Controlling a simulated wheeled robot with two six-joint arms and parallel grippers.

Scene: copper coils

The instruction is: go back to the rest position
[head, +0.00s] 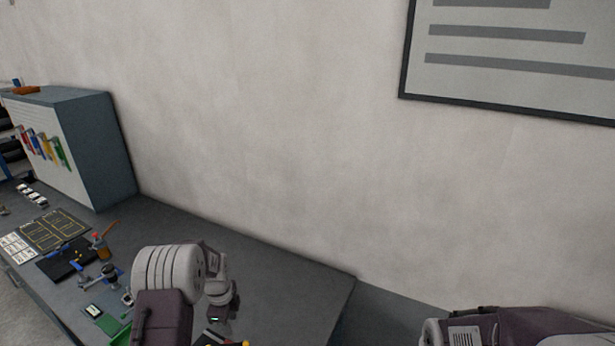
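My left arm rises from the bottom edge in the head view, over the grey bench (265,265). Its wrist bends down toward the bench, and my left gripper (226,338) shows only in part at the bottom edge. The arm and the frame edge hide its fingertips, so I cannot tell whether it is open or shut or holds anything. Only a grey and purple part of my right arm shows at the bottom right corner. My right gripper is out of view. I cannot make out any copper coil.
A grey cabinet (108,150) with coloured tags stands at the bench's back left. The bench right of my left arm looks bare. A wall with a framed board (510,55) stands behind.

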